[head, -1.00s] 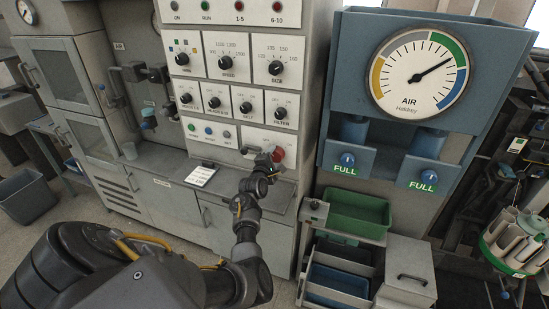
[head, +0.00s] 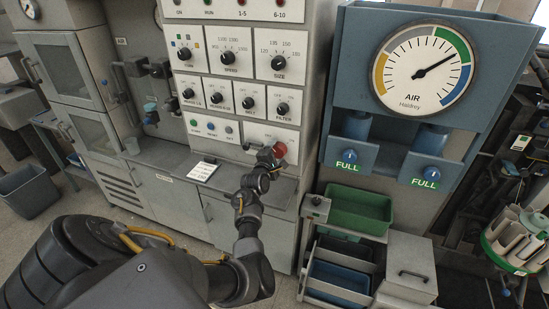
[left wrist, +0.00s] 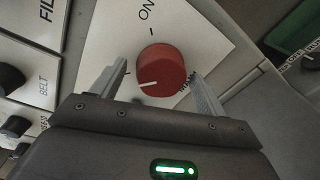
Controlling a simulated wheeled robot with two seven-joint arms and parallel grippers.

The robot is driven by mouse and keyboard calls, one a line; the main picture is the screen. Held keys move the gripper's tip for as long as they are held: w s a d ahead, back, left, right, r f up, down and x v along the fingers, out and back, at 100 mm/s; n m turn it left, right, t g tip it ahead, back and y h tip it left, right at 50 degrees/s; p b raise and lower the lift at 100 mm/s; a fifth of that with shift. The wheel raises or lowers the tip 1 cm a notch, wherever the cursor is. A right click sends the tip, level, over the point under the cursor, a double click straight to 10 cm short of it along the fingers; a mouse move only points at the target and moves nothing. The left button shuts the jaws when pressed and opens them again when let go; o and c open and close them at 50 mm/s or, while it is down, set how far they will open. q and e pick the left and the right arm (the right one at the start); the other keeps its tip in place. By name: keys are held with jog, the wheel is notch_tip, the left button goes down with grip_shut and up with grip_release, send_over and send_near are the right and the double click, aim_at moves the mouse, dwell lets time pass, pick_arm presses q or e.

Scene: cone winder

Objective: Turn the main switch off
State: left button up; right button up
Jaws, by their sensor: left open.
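The main switch is a red round knob on a white plate, low on the grey control panel. It shows in the head view (head: 280,149) and, close up, in the left wrist view (left wrist: 162,70). Its white pointer line points left in the wrist view, away from the ON mark at the top. My left gripper (left wrist: 157,88) is open, with one finger on each side of the knob; I cannot tell whether they touch it. In the head view the left gripper (head: 270,156) is at the knob, partly covering it. The right gripper is not in view.
Black dials (head: 228,57) and small coloured buttons (head: 210,126) cover the panel around the switch. A grey shelf with a white card (head: 204,171) lies below. A green bin (head: 360,210) and a blue air-gauge cabinet (head: 428,68) stand to the right.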

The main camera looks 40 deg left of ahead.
pick_arm(q)
jog(key=b+v, duration=0.2)
jog(key=v, duration=0.8)
jog(key=shift+s+b, duration=0.3)
jog(key=shift+d, duration=0.1)
